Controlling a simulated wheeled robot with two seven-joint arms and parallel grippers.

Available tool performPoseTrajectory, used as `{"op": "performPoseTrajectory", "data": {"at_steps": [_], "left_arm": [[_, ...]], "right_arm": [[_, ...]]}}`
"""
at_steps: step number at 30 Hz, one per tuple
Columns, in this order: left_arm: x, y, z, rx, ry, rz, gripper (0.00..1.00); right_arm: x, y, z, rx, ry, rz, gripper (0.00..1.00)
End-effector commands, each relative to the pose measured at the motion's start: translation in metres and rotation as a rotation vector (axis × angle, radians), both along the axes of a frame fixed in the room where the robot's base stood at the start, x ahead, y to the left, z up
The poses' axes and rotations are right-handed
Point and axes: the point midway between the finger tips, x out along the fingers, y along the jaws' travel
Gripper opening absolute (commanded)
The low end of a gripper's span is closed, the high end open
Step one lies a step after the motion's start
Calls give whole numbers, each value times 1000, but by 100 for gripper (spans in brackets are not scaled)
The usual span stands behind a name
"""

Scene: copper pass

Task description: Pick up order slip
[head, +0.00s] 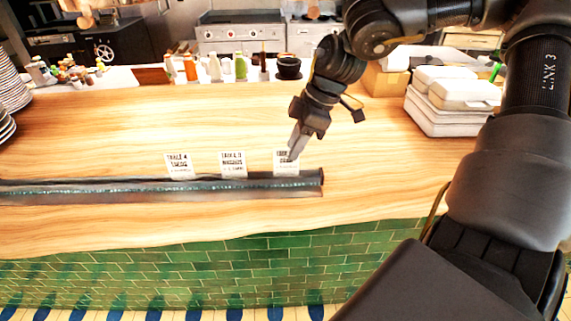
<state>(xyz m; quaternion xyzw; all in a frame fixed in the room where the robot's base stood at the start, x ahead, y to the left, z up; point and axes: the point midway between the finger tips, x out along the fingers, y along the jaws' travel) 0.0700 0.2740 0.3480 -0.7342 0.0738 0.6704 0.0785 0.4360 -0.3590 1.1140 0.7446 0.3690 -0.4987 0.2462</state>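Three white order slips stand upright in a row along a dark ticket rail on the wooden counter: a left slip (180,166), a middle slip (233,164) and a right slip (285,168). The dark rail (150,188) runs from the left edge to about the middle of the picture. My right gripper (293,155) points down at the right slip, and its fingertips overlap the slip's upper right part. I cannot tell whether the fingers are around the slip or only in front of it. My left gripper is not in view.
White takeaway boxes (440,112) and cardboard boxes (388,80) stand at the right. Bottles (215,68) and a dark bowl stack (289,67) line the back edge. Plates (10,88) are stacked far left. The wooden counter (110,120) behind the rail is clear.

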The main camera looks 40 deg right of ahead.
Motion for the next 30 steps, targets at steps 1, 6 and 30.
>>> {"op": "performPoseTrajectory", "data": {"at_steps": [1, 6, 30], "left_arm": [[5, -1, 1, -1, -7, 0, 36], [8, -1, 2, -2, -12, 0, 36], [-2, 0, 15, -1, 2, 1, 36]], "right_arm": [[0, 1, -2, 1, 1, 0, 30], [1, 3, -4, 1, 1, 2, 30], [12, 19, -50, 1, -1, 1, 21]]}}
